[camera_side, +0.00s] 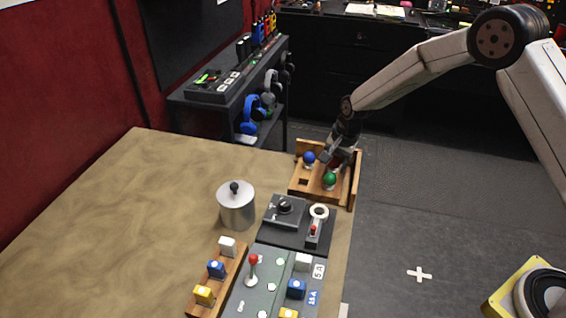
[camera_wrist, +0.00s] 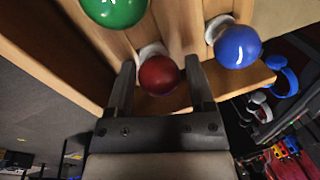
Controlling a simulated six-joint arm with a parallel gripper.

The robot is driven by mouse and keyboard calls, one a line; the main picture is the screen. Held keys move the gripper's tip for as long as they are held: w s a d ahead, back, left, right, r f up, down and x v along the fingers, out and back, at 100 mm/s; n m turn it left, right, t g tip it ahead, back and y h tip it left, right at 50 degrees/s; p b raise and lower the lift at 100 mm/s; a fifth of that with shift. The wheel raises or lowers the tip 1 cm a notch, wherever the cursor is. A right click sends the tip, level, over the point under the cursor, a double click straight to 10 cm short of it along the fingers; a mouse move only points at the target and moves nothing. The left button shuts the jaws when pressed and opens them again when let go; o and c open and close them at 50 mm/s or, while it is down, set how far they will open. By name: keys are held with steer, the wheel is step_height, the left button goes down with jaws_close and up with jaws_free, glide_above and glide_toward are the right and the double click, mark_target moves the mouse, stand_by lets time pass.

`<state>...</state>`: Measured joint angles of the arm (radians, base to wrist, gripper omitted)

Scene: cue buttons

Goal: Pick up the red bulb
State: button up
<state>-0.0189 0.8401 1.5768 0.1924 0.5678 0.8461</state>
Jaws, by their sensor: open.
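The red bulb (camera_wrist: 159,75) stands in a wooden rack (camera_side: 309,187), with its pale base partly seen behind it in the wrist view. My gripper (camera_side: 335,160) is over the back of the rack in the side view, and it mostly hides the red bulb there. In the wrist view my gripper (camera_wrist: 160,85) is open, with one finger on each side of the red bulb. Whether the fingers touch it cannot be told. A green bulb (camera_side: 330,179) and a blue bulb (camera_side: 309,158) stand in the same rack, to either side of the red one in the wrist view.
The control panel with a knob (camera_side: 284,208), a red-topped lever (camera_side: 253,262) and colored buttons lies in front of the rack. A metal pot (camera_side: 237,208) stands to the left. A block rack (camera_side: 217,277) is at the front. The table's left part (camera_side: 110,230) is clear.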

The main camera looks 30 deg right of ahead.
mark_target(336, 158)
stand_by(0.4)
jaws_close()
steer(key=shift+r, duration=0.15)
steer(key=shift+r, duration=0.4)
steer(key=r, duration=0.2)
steer(key=shift+s+r, duration=0.25)
steer(key=shift+r, duration=0.05)
steer(key=s+r, duration=0.9)
steer(key=s, duration=0.4)
steer(key=shift+s+d+r, duration=0.2)
steer(key=shift+s+d, duration=0.1)
